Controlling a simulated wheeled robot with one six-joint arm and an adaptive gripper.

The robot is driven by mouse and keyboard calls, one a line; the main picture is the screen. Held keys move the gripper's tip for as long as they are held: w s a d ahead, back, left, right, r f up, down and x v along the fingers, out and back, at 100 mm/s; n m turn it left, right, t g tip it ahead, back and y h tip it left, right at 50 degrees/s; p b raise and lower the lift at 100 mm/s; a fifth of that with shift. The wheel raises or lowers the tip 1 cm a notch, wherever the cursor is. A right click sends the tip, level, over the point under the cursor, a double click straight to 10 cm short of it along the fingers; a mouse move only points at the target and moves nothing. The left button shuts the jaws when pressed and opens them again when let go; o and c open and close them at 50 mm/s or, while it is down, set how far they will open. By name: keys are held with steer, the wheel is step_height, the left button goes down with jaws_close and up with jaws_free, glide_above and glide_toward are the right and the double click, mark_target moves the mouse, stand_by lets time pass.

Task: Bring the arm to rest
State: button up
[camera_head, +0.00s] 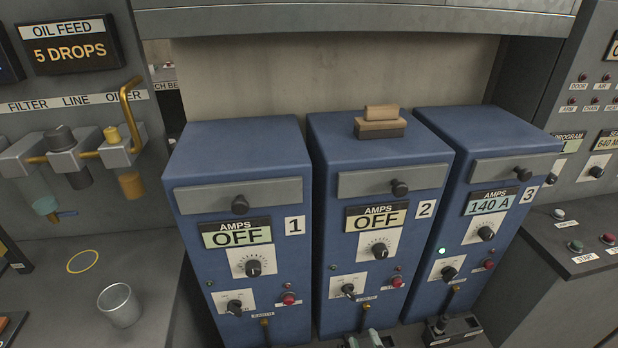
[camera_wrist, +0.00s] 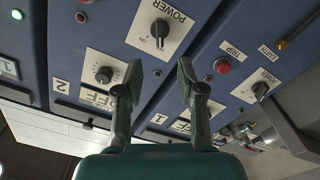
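My gripper (camera_wrist: 160,74) shows in the wrist view, open, with its two green fingers apart and nothing between them. It is in front of the blue units, whose labels appear upside down there. A POWER knob (camera_wrist: 158,32) shows beyond the fingertips. A red TRIP button (camera_wrist: 222,66) is to the right of the fingers, and another knob (camera_wrist: 104,74) is to the left. I cannot tell how far the fingertips are from the panel.
Blue units 1 (camera_head: 238,165) and 2 (camera_head: 375,155) read OFF; unit 3 (camera_head: 488,150) reads 140 A with a green lamp lit. A wooden-handled block (camera_head: 380,128) sits on unit 2. A metal cup (camera_head: 119,305) stands on the left counter (camera_head: 150,265), under oil-feed fittings (camera_head: 60,150).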

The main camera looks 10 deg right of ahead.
steer(key=s+r+m+g, duration=0.1)
steer(key=s+r+m, duration=0.1)
steer(key=s, duration=1.3)
steer(key=s+r+m+g, duration=0.2)
steer(key=s+m, duration=0.2)
steer(key=s, duration=1.2)
steer(key=shift+r, duration=0.35)
